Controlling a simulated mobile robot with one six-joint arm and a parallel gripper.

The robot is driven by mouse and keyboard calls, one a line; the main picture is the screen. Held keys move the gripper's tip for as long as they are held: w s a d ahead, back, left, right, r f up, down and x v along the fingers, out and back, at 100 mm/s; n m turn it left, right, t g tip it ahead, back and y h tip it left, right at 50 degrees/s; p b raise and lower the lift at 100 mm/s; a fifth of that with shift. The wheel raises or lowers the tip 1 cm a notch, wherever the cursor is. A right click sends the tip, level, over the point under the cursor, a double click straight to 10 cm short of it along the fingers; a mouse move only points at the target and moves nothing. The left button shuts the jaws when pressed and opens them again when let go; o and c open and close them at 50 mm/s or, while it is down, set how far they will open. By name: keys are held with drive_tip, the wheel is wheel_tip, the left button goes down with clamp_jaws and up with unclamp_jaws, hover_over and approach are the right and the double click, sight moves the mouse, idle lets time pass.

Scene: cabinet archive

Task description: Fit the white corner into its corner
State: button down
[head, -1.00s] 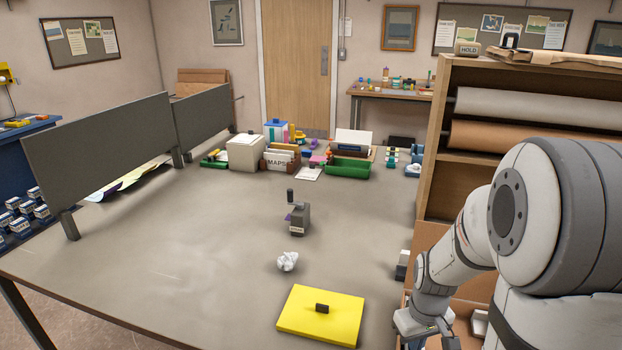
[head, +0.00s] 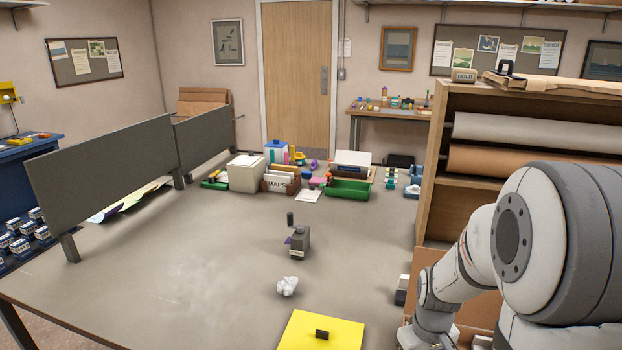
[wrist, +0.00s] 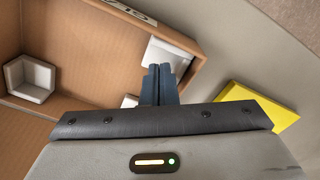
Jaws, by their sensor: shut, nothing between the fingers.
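My gripper (wrist: 158,72) is shut and empty in the wrist view, its dark fingertips together over an open cardboard box (wrist: 95,50). A white corner piece (wrist: 30,80) with raised walls lies in the box at the left, apart from the fingers. Another white piece (wrist: 168,54) sits at the box's upper right corner, just beyond the fingertips and partly hidden by them. A small white part (wrist: 130,101) shows left of the fingers; the rest of it is hidden. I cannot tell whether the fingertips touch any white piece. In the head view the gripper is out of sight.
A yellow board (head: 320,334) with a dark handle lies at the table's near edge, right of the box in the wrist view. Crumpled paper (head: 288,287) and a grey stamp-like device (head: 299,242) stand behind it. A wooden shelf (head: 432,160) rises at the right. The table's middle left is clear.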

wheel_tip(320, 180, up, 5)
drive_tip(key=p, duration=0.3)
drive_tip(key=shift+r, duration=0.1)
wheel_tip(320, 180, up, 8)
drive_tip(key=f, duration=0.1)
drive_tip(key=s+a+r+m+t, duration=0.2)
drive_tip(key=s+a+r, duration=0.4)
drive_tip(key=s, duration=0.4)
drive_tip(key=shift+s+a+r+m+t, duration=0.15)
drive_tip(key=shift+s+a+m+t, duration=0.25)
drive_tip(key=shift+a+t, duration=0.25)
drive_tip(key=shift+d, duration=0.15)
idle(0.7)
